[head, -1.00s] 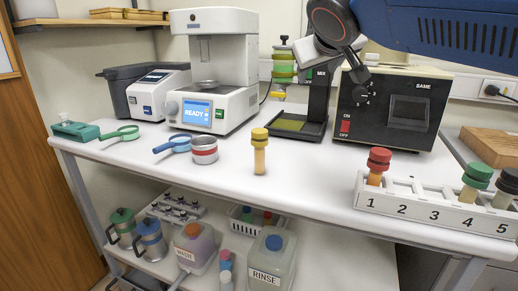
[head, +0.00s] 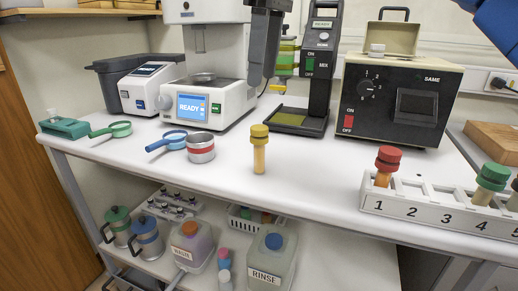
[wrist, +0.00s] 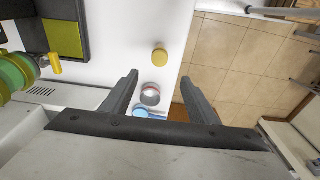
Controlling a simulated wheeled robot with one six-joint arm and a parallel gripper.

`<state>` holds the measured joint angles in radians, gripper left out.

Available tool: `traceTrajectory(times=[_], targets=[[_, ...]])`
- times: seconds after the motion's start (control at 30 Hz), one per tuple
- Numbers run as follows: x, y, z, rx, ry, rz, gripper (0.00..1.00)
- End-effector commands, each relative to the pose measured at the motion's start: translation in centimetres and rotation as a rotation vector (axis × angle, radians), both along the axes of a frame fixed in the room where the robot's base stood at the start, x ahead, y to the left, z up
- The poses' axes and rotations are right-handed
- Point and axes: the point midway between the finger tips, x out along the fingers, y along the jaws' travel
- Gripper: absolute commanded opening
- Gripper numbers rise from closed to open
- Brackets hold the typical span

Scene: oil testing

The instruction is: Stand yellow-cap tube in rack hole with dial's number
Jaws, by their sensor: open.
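The yellow-cap tube (head: 259,150) stands upright on the white bench near its front edge. In the wrist view its yellow cap (wrist: 160,57) lies just beyond the fingertips, roughly centred between them. My gripper (wrist: 159,77) is open and empty; in the head view (head: 264,82) it hangs above and behind the tube, apart from it. The white rack (head: 430,216) at the right is numbered 1 to 5. A red-cap tube (head: 386,166) stands at 1, a green-cap tube (head: 490,183) at 4 and a black-cap tube at 5; 2 and 3 look empty. The dial (head: 366,87) is too small to read surely.
The dial's black machine (head: 405,105) stands behind the rack. A mixer stand (head: 318,75) and a white READY machine (head: 210,100) stand at the back. A metal tin (head: 200,148) and blue-handled sieve (head: 173,141) lie left of the tube. Bench between tube and rack is clear.

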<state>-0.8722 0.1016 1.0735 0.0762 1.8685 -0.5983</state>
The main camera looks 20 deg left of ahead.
Motion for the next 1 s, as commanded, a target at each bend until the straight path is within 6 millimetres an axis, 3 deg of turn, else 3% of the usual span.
traceTrajectory(times=[0.5, 0.87, 1.0], targets=[[0.1, 0.9, -8.9, -0.002, -0.001, -0.003, 0.54], [0.1, 1.0, -11.5, -0.002, -0.001, -0.004, 0.54], [0.2, 0.6, -13.4, -0.002, -0.001, -0.004, 0.54]])
